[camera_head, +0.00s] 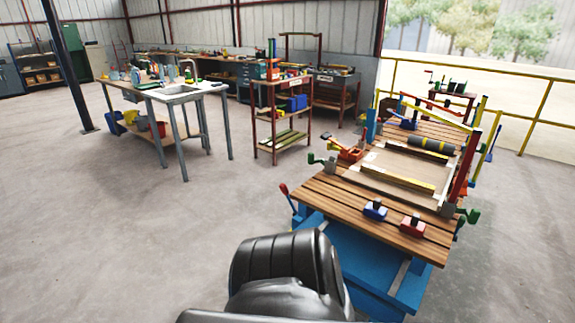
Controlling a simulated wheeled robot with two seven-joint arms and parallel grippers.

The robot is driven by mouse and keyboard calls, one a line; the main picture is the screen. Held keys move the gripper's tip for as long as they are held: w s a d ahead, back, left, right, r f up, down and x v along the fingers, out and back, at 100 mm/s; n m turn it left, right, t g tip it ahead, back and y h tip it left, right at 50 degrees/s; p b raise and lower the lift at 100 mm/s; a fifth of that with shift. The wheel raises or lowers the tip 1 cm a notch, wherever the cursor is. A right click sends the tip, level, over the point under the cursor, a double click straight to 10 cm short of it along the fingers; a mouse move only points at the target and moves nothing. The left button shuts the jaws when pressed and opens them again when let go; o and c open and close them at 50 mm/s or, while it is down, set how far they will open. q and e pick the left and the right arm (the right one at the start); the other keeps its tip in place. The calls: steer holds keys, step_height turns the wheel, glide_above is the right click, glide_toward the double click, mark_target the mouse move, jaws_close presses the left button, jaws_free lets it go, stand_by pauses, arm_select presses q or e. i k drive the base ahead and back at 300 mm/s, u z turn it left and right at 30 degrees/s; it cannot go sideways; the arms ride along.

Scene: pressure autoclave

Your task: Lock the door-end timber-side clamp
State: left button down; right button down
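A slatted wooden workbench (340,192) on a blue base (365,266) stands at the right. A flat board with a raised frame (385,165) lies on its top. Small clamp-like fittings sit around its edges: a green one (328,162) at the left edge and another green one (472,215) at the right. A blue one (375,210) and a red one (412,225) sit on the near slats. I cannot tell which is the door-end timber-side clamp, or whether any is locked. Neither of my grippers is in view.
A sink table (182,93) stands at the left, and a red-framed shelf cart (282,80) stands behind the workbench. A yellow railing (545,110) runs along the right. Open concrete floor (120,220) lies to the left of the workbench.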

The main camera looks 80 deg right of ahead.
mark_target(473, 217)
steer(key=z, duration=3.65)
steer(key=i, duration=1.65)
